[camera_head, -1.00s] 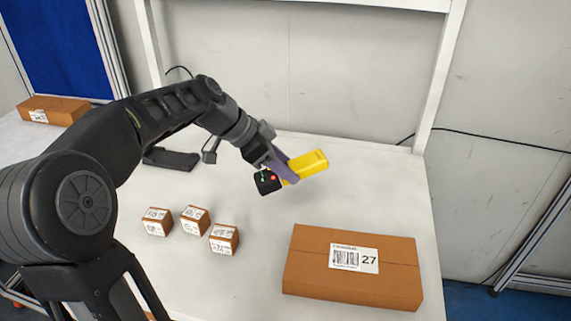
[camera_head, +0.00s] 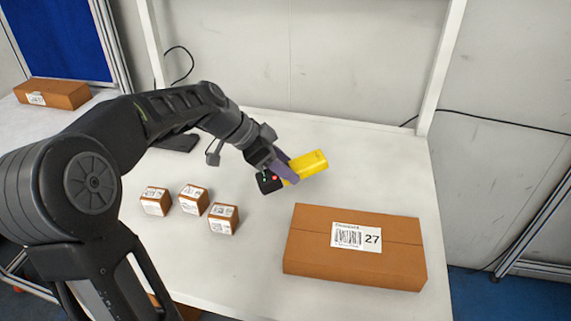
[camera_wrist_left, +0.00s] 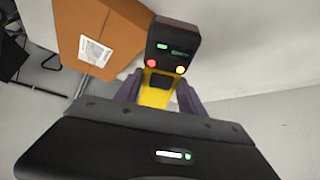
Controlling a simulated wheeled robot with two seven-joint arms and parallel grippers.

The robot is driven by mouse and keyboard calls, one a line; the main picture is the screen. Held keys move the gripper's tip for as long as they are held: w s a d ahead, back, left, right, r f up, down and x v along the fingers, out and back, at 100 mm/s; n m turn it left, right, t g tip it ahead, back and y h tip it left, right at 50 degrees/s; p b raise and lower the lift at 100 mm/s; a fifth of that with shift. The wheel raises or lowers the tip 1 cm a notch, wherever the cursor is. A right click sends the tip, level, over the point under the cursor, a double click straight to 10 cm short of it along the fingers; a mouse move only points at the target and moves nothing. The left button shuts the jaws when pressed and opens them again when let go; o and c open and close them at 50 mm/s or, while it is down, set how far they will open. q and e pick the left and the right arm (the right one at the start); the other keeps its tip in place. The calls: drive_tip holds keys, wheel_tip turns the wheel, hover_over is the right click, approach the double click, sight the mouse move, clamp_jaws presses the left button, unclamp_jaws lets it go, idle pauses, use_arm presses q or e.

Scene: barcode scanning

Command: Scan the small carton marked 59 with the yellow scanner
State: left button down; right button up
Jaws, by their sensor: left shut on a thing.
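My left gripper (camera_head: 283,169) is shut on the yellow scanner (camera_head: 311,164) and holds it above the table. The scanner's black end with small red and green lights faces left and down in the head view. In the left wrist view the scanner (camera_wrist_left: 158,95) sits between the two purple fingers. Three small cartons with white barcode labels stand in a row left of the gripper: left carton (camera_head: 155,201), middle carton (camera_head: 194,199), right carton (camera_head: 223,219). Their printed numbers are too small to read, so I cannot tell which is 59. My right gripper is not in view.
A large carton marked 27 (camera_head: 312,262) lies at the table's front right; a large carton also shows in the left wrist view (camera_wrist_left: 97,25). A black stand (camera_head: 177,142) lies behind my arm. Another carton (camera_head: 62,94) is at far left. The white table (camera_head: 375,170) is clear at the back right.

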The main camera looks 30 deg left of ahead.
use_arm(q)
drive_tip(key=shift+r, duration=0.1)
wheel_tip(320, 180, up, 9)
drive_tip(key=p, duration=0.5)
wheel_tip(320, 180, up, 3)
drive_tip(key=shift+f, duration=0.1)
